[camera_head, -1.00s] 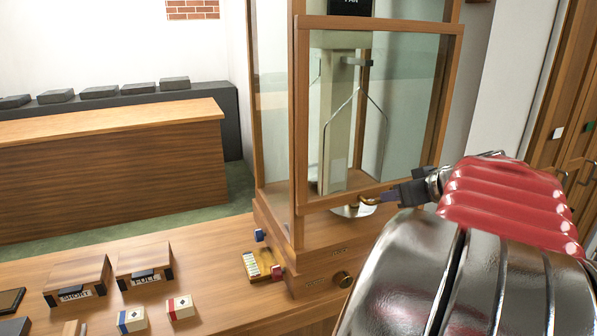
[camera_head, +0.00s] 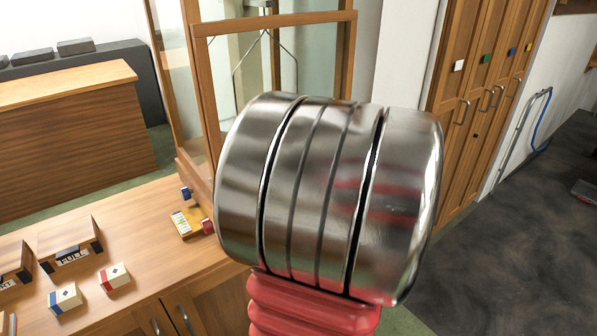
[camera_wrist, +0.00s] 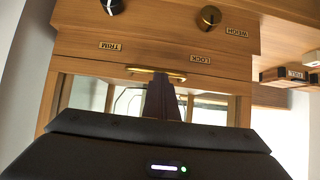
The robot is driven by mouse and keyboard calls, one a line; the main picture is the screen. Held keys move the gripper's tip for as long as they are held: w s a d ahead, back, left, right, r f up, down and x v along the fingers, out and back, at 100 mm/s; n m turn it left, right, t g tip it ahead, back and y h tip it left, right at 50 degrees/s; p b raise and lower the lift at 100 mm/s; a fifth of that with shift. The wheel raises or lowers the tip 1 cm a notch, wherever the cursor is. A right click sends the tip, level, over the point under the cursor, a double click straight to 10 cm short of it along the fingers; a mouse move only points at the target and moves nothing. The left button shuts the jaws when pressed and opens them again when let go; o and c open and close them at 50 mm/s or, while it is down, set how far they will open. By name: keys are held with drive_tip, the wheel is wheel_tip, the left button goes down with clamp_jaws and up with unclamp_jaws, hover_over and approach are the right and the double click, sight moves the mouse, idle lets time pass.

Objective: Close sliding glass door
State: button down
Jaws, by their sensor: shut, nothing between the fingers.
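The glass door is a wood-framed pane on the front of a tall wooden case; its top rail (camera_head: 275,27) shows in the head view. My arm's metal link covers its lower part there. In the wrist view, the door's wooden rail (camera_wrist: 85,72) carries a brass handle (camera_wrist: 156,71). The rail lies close against the case's labelled base (camera_wrist: 150,30); I see no clear gap between them. My gripper (camera_wrist: 166,82) is shut and empty, its fingertips at the handle's middle. I cannot tell whether they touch it. My gripper is hidden in the head view.
On the wooden counter (camera_head: 150,215) stand small boxes (camera_head: 115,277) and a box marked FULL (camera_head: 70,245). Wooden cupboards (camera_head: 485,90) stand at right, with open dark floor (camera_head: 520,240) beside them.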

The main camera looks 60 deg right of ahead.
drive_tip(key=shift+f, duration=0.3)
drive_tip(key=shift+r, duration=0.1)
drive_tip(key=r+v, duration=0.1)
drive_tip(key=v, duration=0.5)
drive_tip(key=w+r+v, duration=0.1)
drive_tip(key=v, duration=0.6)
drive_tip(key=shift+w+d+r, duration=0.3)
drive_tip(key=shift+d+r, duration=0.05)
drive_tip(key=shift+d, duration=0.05)
